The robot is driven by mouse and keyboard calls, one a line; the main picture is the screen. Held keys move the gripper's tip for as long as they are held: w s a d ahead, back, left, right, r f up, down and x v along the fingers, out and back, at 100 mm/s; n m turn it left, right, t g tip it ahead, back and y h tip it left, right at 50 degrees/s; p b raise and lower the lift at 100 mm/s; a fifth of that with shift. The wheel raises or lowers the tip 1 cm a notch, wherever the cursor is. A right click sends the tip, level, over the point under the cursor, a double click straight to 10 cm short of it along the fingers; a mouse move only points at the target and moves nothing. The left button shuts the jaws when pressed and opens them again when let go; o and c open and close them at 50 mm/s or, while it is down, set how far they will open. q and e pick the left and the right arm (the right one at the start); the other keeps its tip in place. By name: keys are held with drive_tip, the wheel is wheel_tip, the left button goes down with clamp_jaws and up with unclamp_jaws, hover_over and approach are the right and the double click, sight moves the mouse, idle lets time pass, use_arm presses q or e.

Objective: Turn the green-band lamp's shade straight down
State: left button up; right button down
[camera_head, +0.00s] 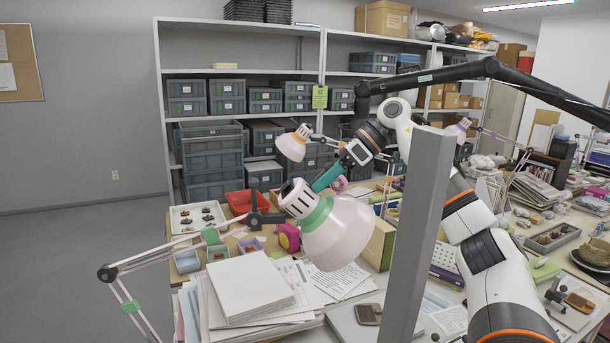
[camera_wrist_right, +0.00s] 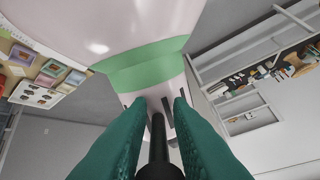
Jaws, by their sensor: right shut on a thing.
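The green-band lamp has a pale pinkish-white shade (camera_head: 345,236) with a green band (camera_head: 316,213) near its narrow end. The shade is tilted, its narrow end at upper left and its wide end toward lower right. Its jointed arm (camera_head: 160,254) with green sleeves comes in from the left. My right gripper (camera_head: 318,186), with teal fingers, reaches the narrow end from above and is shut on the lamp. In the right wrist view, the fingers (camera_wrist_right: 155,108) flank a dark rod before the green band (camera_wrist_right: 145,66). The exact contact is partly hidden. My left gripper is not in view.
A grey post (camera_head: 420,220) stands right of the shade. Papers and a white stack (camera_head: 250,287) lie below it. A red bin (camera_head: 242,202), a white tray (camera_head: 197,216) and small boxes lie behind. Another lamp (camera_head: 293,144) hangs farther back. Open floor lies left.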

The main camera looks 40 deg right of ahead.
drive_tip(key=shift+s+r, duration=0.25)
drive_tip(key=shift+s, duration=0.25)
drive_tip(key=shift+s+r, duration=0.2)
drive_tip(key=shift+s, duration=0.3)
drive_tip(key=shift+w+d+f, duration=0.25)
drive_tip(key=shift+w+d, duration=0.2)
drive_tip(key=shift+d, duration=0.15)
drive_tip(key=c, duration=1.5)
unclamp_jaws()
drive_tip(key=shift+s, duration=0.15)
drive_tip(key=s+a+v, duration=0.1)
drive_tip(key=v, duration=1)
drive_tip(key=shift+s+d+r, duration=0.15)
drive_tip(key=shift+s+r, duration=0.15)
